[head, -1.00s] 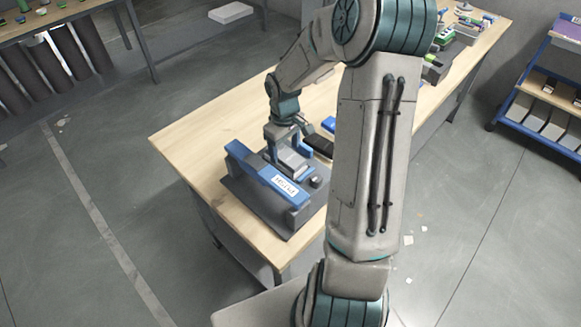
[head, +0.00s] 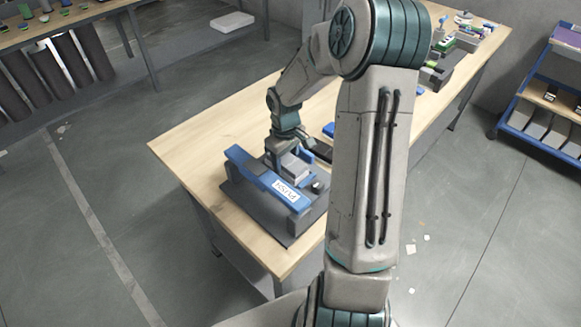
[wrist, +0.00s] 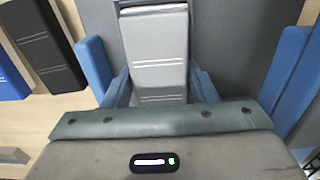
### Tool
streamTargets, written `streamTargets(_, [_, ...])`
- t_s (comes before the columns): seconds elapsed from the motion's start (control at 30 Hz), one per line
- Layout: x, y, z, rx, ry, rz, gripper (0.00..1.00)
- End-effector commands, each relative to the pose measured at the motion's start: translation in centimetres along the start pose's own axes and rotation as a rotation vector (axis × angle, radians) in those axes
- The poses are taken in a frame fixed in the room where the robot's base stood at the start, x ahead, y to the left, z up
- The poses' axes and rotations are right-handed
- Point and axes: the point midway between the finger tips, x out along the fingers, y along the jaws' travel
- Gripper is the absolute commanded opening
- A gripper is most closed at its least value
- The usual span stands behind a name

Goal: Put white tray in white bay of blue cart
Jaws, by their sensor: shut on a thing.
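The white tray (wrist: 155,50), a pale grooved block, lies between the blue fingers of my gripper (wrist: 158,88), which is shut on it. In the head view the tray (head: 296,166) shows just in front of my gripper (head: 290,152). It is over or in the blue cart (head: 240,160), a dark grey base with a blue bar labelled PUSH on the wooden table. In the wrist view the cart's grey surface (wrist: 240,50) lies around the tray. I cannot tell whether the tray touches it. The white bay is not clearly visible.
A black tray (wrist: 42,40) and a blue tray (wrist: 10,78) lie on the table beside the cart. My arm hides part of the table. Small parts (head: 435,72) stand at its far end. A blue shelf rack (head: 545,95) stands at the right.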

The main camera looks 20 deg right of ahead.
Motion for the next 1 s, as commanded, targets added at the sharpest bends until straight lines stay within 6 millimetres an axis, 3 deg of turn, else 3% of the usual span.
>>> streamTargets(1.0, [-6.0,0.0,0.0,0.000,0.001,0.001,0.38])
